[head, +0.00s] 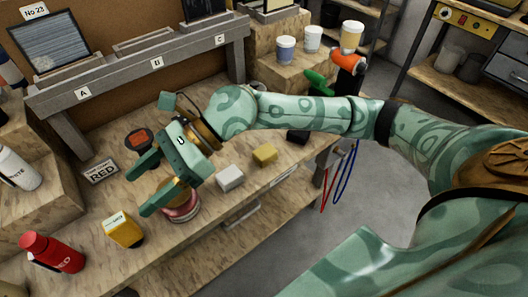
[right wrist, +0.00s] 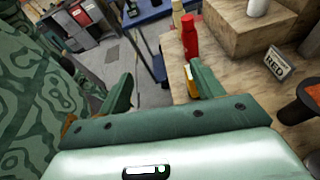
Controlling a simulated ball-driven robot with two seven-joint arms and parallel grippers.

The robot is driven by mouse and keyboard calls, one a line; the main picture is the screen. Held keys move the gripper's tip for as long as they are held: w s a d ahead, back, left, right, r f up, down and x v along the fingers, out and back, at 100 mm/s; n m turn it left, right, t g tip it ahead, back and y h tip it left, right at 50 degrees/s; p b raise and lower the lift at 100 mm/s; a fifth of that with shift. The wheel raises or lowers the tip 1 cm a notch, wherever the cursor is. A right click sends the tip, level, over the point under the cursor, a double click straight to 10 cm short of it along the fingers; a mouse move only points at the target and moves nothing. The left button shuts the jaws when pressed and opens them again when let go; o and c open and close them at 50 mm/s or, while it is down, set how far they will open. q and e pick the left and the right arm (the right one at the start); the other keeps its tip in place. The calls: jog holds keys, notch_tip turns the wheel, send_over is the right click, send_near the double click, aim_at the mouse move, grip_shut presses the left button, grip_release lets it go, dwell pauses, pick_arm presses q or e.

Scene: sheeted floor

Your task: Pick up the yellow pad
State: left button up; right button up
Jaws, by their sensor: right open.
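The yellow pad (head: 264,155) is a small yellow block lying on the wooden bench in the head view, right of a similar white block (head: 230,178). My right gripper (head: 150,187) is open and empty, above the bench to the left of both blocks. It points left, away from the yellow pad, and is clearly apart from it. In the right wrist view its two fingers (right wrist: 162,92) are spread wide with nothing held between them. The yellow pad does not show in the right wrist view. My left gripper is not in view.
A round reddish tin (head: 181,207) stands below my right gripper. A yellow box (head: 123,231) and red bottle (head: 52,253) stand at left; the bottle also shows in the right wrist view (right wrist: 190,38). A RED sign (head: 101,171) and wooden rack (head: 140,62) are behind.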

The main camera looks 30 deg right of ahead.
jog(key=w+d+f+n+h, duration=0.2)
jog(key=w+d+f+h, duration=0.1)
jog(key=d+h, duration=0.3)
jog(key=h+b, duration=0.3)
jog(key=h, duration=0.5)
send_over(265, 151)
jog(key=shift+m+t, duration=0.3)
jog(key=shift+t, duration=0.1)
jog(key=f, duration=0.8)
jog(key=shift+s+f, duration=0.35)
jog(key=shift+f, duration=0.05)
jog(key=f, duration=0.2)
jog(key=f+b, duration=0.2)
jog(key=f, duration=0.1)
jog(key=shift+w+f, duration=0.35)
jog(key=shift+w, duration=0.05)
jog(key=shift+s+r, duration=0.1)
jog(key=shift+c, duration=1.3)
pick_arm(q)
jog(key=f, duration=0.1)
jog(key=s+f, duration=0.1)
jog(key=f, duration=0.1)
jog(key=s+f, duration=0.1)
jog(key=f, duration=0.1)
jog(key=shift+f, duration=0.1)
pick_arm(e)
jog(key=c, duration=0.9)
